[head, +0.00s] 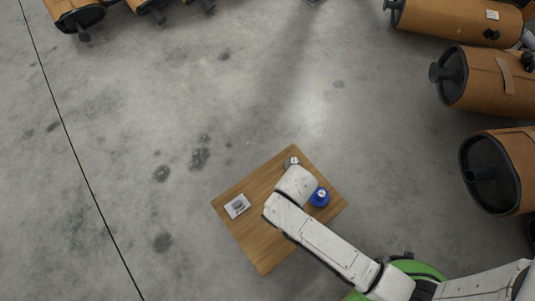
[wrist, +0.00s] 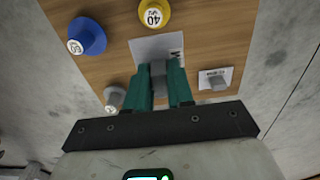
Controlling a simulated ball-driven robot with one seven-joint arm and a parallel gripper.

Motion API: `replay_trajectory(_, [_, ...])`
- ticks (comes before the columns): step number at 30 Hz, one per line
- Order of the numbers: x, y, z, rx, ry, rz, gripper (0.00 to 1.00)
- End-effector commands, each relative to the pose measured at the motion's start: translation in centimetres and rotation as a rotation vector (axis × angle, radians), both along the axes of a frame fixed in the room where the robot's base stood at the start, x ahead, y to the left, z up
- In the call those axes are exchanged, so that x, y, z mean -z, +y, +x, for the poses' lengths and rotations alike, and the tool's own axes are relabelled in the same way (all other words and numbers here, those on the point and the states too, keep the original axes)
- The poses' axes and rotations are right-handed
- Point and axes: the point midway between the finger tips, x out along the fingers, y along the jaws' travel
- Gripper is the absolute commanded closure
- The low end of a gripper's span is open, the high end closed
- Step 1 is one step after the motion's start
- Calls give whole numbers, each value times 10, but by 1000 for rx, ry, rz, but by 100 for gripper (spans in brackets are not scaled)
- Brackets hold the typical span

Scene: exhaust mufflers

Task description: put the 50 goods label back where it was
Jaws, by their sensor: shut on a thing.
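My gripper (wrist: 158,75) points down over a wooden table. Its teal fingers are shut on a grey block (wrist: 158,69), which seems to belong to a white label card (wrist: 150,47) with part of a dark letter showing. No number is readable on this card, and I cannot tell whether it touches the table. A second white card (wrist: 226,74) with a grey block on it lies to the right, its small print unreadable; it also shows in the head view (head: 237,206). In the head view my arm hides the gripper and the held card.
The wooden table (head: 255,245) bears a blue piece marked 60 (wrist: 86,37), a yellow piece marked 40 (wrist: 154,14) and a grey-white round piece (wrist: 114,97). The table's front-left part is bare. Brown mufflers (head: 485,80) lie at the right. Concrete floor surrounds the table.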

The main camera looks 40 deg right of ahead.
Motion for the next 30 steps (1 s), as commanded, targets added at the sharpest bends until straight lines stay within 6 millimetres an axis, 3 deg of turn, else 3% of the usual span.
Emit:
replay_trajectory(9, [37,-9,74,1,-3,0,100])
replay_trajectory(15, [71,-12,101,1,0,-1,100])
replay_trajectory(25, [89,-15,118,0,0,-1,100])
replay_trajectory(30, [114,-15,121,0,3,-1,100])
